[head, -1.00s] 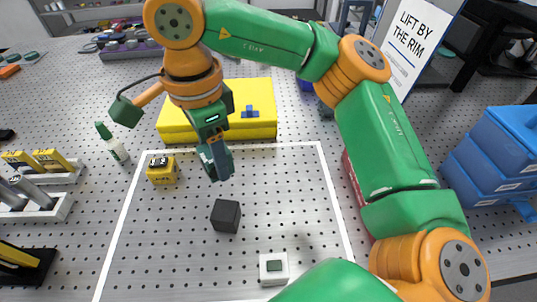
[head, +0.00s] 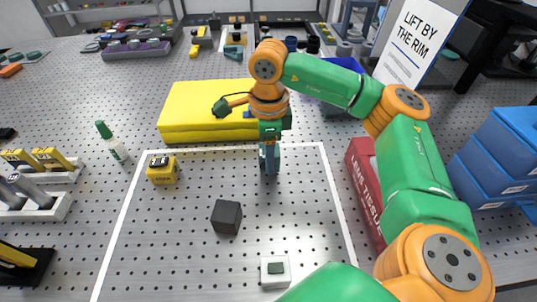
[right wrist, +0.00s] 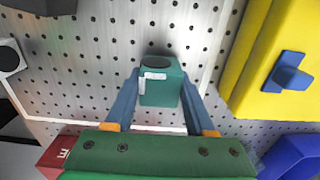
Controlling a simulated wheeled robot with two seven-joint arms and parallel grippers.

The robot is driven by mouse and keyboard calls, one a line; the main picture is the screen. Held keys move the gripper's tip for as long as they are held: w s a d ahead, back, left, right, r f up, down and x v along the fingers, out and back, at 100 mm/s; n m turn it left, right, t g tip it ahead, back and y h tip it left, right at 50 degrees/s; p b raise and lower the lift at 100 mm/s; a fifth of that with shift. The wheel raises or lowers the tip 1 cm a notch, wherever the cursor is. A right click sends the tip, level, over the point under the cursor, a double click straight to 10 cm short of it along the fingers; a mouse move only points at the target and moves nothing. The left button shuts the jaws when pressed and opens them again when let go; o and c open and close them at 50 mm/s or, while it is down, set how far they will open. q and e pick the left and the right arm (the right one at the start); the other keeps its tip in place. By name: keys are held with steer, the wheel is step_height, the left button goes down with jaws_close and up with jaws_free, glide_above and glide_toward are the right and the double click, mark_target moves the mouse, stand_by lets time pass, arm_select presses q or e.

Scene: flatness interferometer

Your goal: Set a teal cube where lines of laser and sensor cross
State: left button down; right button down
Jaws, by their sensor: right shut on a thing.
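My right gripper (head: 269,170) is shut on a teal cube (right wrist: 161,86), which has a dark round mark and a white label. The cube sits between the two blue fingers in the right wrist view; in the head view the fingers mostly cover it. I cannot tell whether it touches the perforated plate. A yellow box with a black top (head: 162,170), likely the laser, stands to its left. My left gripper is not in view.
A black cube (head: 226,216) stands on the plate between the yellow box and the white block. A large yellow case (head: 195,110) lies behind the gripper. A red lens tissue box (head: 364,190) lies at right, near my right arm. White lines frame the area.

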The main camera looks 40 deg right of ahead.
steer(key=shift+f, duration=0.9)
steer(key=shift+c, duration=1.2)
jaws_free()
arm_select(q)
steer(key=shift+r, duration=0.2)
arm_select(e)
steer(key=shift+r, duration=0.15)
steer(key=shift+r, duration=0.25)
step_height(320, 180, up, 6)
steer(key=shift+w+f+b, duration=0.1)
steer(key=shift+f+b, duration=0.05)
steer(key=shift+b, duration=0.2)
step_height(320, 180, up, 6)
steer(key=shift+r+p, duration=0.1)
steer(key=shift+p, duration=0.95)
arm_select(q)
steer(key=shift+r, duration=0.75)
